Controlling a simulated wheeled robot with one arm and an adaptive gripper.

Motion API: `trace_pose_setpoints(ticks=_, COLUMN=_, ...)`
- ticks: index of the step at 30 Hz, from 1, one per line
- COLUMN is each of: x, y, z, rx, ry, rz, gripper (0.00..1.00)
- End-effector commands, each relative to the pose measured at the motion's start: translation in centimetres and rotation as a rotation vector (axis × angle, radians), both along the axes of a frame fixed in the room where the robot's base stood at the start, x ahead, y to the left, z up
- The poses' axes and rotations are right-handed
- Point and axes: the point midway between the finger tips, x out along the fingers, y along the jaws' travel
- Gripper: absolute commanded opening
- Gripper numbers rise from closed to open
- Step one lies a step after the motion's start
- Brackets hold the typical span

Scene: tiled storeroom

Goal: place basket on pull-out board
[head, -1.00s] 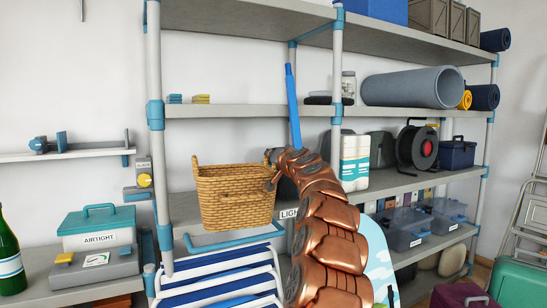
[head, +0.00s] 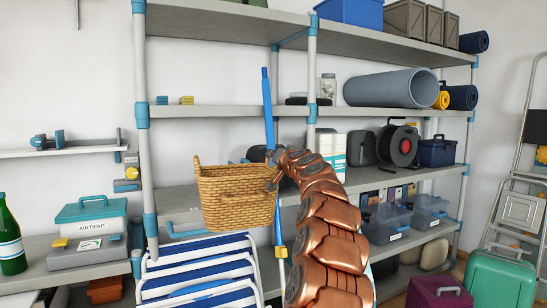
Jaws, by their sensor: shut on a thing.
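The woven tan basket (head: 235,200) is held upright in front of the shelving unit. My gripper (head: 275,170) is shut on the right side of its rim; the fingertips are small and partly hidden by my copper arm. Behind the basket is a grey middle-level shelf board (head: 178,203) with a blue bar handle (head: 185,232) at its front edge, which looks like the pull-out board. The basket and my arm hide much of this board and handle. I cannot tell whether the basket touches it.
Blue-and-white striped folding chairs (head: 200,270) stand below the basket. A blue pole (head: 268,110) rises just behind my gripper. A shelf post (head: 150,180) is left of the basket. White bottles (head: 333,150) and a cable reel (head: 398,145) stand to the right on the middle shelf.

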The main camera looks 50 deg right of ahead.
Motion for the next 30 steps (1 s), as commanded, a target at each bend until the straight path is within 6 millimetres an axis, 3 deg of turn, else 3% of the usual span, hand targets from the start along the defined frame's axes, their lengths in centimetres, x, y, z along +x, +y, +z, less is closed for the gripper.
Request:
trace_pose_setpoints(ticks=17, x=0.7, y=2.9, z=-1.4, rx=0.003, ry=-0.004, rz=0.029, gripper=0.00)
trace_pose_setpoints(ticks=23, x=1.3, y=5.1, z=-2.6, rx=0.003, ry=-0.004, rz=0.049, gripper=0.00)
trace_pose_setpoints(ticks=30, x=2.2, y=9.1, z=-4.8, rx=0.005, ry=-0.007, rz=0.086, gripper=0.00)
